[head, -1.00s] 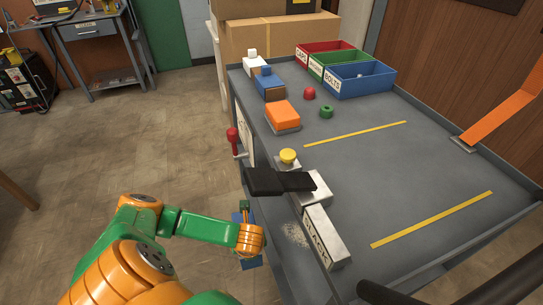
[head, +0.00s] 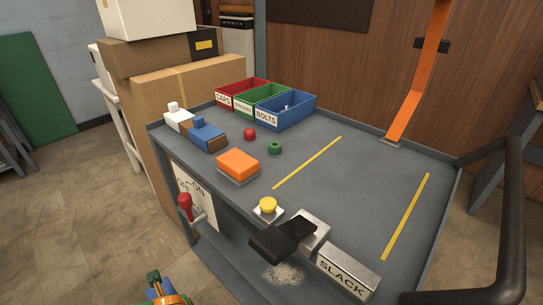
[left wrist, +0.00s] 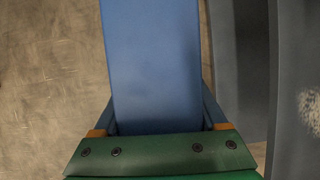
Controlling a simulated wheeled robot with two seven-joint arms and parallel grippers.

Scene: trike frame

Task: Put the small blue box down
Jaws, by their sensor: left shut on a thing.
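A plain blue box (left wrist: 153,60) fills the middle of the left wrist view. My left gripper (left wrist: 160,112) is shut on it, with a finger along each side. Bare floor shows to the left of the box and a grey cart side to the right. In the head view only a green and orange part of my left arm shows at the bottom edge, left of the cart; the held box is mostly or wholly out of that view. My right gripper is not in view.
The grey cart top (head: 330,205) has clear room between the yellow strips. A blue block (head: 206,135), an orange block (head: 238,163), a yellow button (head: 267,206) and a red lever (head: 186,206) line its left side. Three bins (head: 285,112) stand at the back.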

